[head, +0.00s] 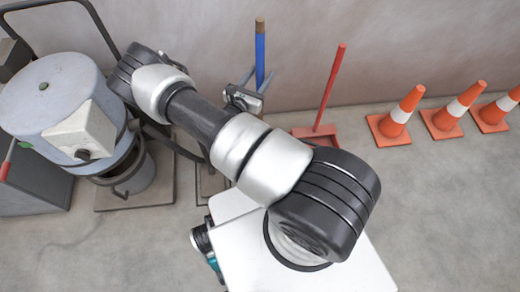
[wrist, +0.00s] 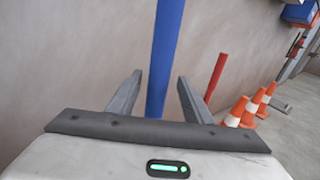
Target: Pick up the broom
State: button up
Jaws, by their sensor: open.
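The broom shows as an upright blue handle (head: 260,58) with a tan top end, close to the wall in the head view. Its lower part is hidden behind my gripper and arm, so I cannot see the bristles. My gripper (head: 257,84) is open, with its fingers on either side of the blue handle. In the wrist view the blue handle (wrist: 166,45) runs down between the two grey fingers of my gripper (wrist: 160,77). Gaps show on both sides, and nothing is clamped.
A red long-handled dustpan (head: 330,90) stands just right of the broom. Several orange cones (head: 397,115) line the wall farther right. A grey-blue drum machine (head: 55,95) stands at the left. The floor at the front right is clear.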

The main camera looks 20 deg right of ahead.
jog(key=x, duration=0.4)
jog(key=shift+w+d+f+b, duration=0.1)
jog(key=shift+w+d+b, duration=0.1)
jog(key=shift+w+b, duration=0.15)
grip_shut()
